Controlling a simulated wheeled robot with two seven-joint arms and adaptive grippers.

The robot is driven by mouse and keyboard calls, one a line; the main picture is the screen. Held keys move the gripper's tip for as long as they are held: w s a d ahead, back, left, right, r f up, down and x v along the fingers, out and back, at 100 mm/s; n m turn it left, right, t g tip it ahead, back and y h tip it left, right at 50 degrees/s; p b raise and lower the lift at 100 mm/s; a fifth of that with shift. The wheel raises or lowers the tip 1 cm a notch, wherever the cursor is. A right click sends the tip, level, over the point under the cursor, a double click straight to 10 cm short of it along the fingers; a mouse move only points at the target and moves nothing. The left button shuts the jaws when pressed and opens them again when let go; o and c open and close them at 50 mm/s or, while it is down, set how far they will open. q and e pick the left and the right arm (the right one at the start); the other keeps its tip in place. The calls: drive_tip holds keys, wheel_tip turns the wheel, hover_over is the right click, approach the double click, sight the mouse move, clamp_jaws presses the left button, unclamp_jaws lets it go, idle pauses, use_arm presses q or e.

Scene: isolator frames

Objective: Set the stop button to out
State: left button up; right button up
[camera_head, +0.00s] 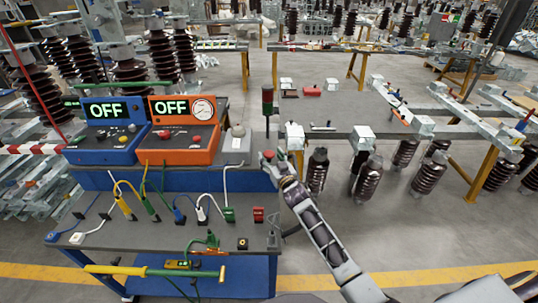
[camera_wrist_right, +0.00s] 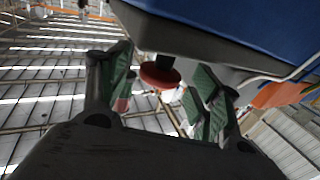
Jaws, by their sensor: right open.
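The stop button is a red mushroom head on a short dark stem, and it shows in the right wrist view (camera_wrist_right: 161,76). In the head view a small red spot at the bench's right edge looks like the same button (camera_head: 268,154). My right gripper (camera_head: 276,166) is at that edge, with its arm coming up from the lower right. In the wrist view its green-padded fingers (camera_wrist_right: 160,92) are apart, one on each side of the red head. I cannot tell whether either finger touches it. My left gripper is not in view.
A blue box (camera_head: 105,148) and an orange box (camera_head: 180,149), both displaying OFF, stand on the blue bench beside a grey box (camera_head: 236,149). A signal tower (camera_head: 267,103) rises behind the button. Cables and plugs cover the lower shelf (camera_head: 110,238). Insulators (camera_head: 367,180) stand to the right.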

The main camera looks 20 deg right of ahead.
drive_tip(key=shift+w+a, duration=0.1)
drive_tip(key=shift+w, duration=0.9)
drive_tip(key=shift+c, duration=0.5)
clamp_jaws()
